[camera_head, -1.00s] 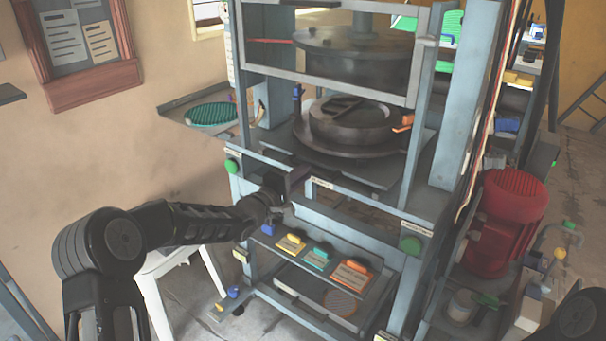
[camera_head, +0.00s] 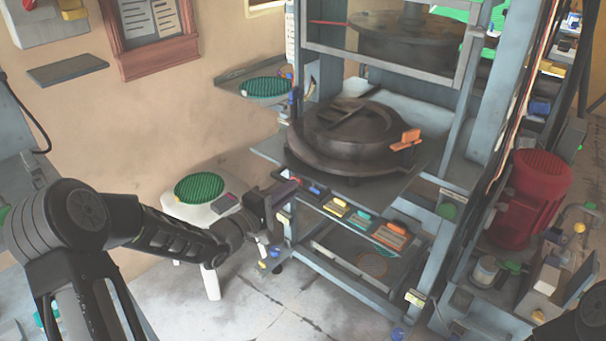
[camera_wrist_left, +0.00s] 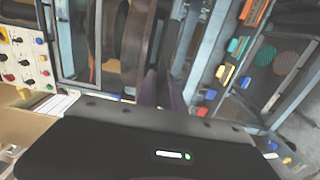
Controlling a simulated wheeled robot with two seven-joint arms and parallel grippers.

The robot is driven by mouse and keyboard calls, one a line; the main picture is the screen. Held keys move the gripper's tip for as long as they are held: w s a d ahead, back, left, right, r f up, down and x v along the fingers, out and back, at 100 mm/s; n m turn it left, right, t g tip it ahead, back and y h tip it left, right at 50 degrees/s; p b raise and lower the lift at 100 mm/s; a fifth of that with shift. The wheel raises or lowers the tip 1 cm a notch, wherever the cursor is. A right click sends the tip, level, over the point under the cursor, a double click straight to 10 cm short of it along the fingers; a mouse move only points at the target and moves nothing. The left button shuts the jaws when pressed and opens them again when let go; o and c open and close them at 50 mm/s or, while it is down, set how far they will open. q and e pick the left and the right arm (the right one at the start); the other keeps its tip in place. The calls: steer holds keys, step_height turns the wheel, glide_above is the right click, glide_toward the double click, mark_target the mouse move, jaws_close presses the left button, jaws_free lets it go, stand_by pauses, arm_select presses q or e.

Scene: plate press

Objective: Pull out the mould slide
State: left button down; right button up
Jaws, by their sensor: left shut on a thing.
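The mould slide (camera_head: 345,181) is a flat grey plate that sticks out of the front of the blue-grey press frame (camera_head: 459,180). A dark round mould (camera_head: 325,160) with a bar across its top and an orange clamp (camera_head: 405,140) sits on it. My left gripper (camera_head: 286,190) is shut at the slide's front left edge, below the mould. Its fingers also show in the left wrist view (camera_wrist_left: 162,88), pointing towards the press. The exact part gripped is hidden by the fingers. Only a piece of my right arm shows, at the bottom right; its gripper is out of view.
A sloped panel with coloured labels (camera_head: 350,215) lies under the slide. A white stool (camera_head: 212,212) with a green disc stands left of the press. A red motor (camera_head: 533,198) stands on the right. The floor in front is clear.

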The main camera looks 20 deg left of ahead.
arm_select(q)
steer(key=v, duration=0.4)
steer(key=shift+s+p, duration=0.25)
steer(key=shift+p, duration=0.15)
steer(key=c, duration=1.4)
jaws_free()
steer(key=shift+w, duration=0.1)
steer(key=shift+c, duration=0.2)
steer(key=shift+a, duration=0.1)
steer(key=v, duration=0.7)
steer(key=shift+s, duration=0.4)
steer(key=shift+f, duration=0.1)
